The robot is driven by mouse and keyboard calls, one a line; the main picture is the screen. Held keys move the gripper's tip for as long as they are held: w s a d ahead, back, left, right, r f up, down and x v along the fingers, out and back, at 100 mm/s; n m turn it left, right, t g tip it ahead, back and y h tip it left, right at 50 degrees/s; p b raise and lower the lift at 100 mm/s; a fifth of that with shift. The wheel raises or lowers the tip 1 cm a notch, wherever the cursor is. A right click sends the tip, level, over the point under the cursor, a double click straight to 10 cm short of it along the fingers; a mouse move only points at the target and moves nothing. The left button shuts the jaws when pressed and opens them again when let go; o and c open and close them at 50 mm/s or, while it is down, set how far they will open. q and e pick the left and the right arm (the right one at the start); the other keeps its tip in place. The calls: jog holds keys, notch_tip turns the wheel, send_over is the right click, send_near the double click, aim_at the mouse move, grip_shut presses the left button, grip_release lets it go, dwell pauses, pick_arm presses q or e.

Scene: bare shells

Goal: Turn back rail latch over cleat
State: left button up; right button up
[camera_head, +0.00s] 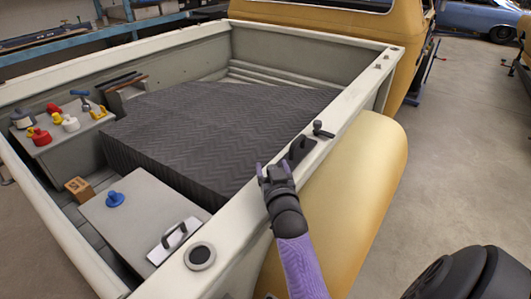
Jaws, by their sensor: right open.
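The near side rail (345,108) of a truck bed runs diagonally from bottom left to top right. On it stand a dark upright plate-like fitting (301,149) and, just beyond, a small black lever-like piece (321,130). These look like the latch and cleat, but I cannot tell for certain which is which. The two pieces appear apart. My right gripper (274,168) is open and empty at the rail, just left of and nearer than the dark fitting. A gap shows between them; whether any finger touches the rail is unclear. My left gripper is out of view.
A black patterned block (215,115) fills the middle of the bed. A grey box (140,205) with a white handled plate (174,240) lies nearer. Red and yellow items stand on a left shelf (75,125). The yellow fender (365,160) bulges outside the rail.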

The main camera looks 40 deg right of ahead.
jog(key=shift+w+d, duration=0.3)
jog(key=shift+w, duration=0.15)
jog(key=shift+s+a+r, duration=0.15)
jog(key=shift+s+a, duration=0.05)
jog(key=shift+s, duration=0.1)
jog(key=shift+s+a, duration=0.15)
jog(key=shift+c, duration=1)
grip_shut()
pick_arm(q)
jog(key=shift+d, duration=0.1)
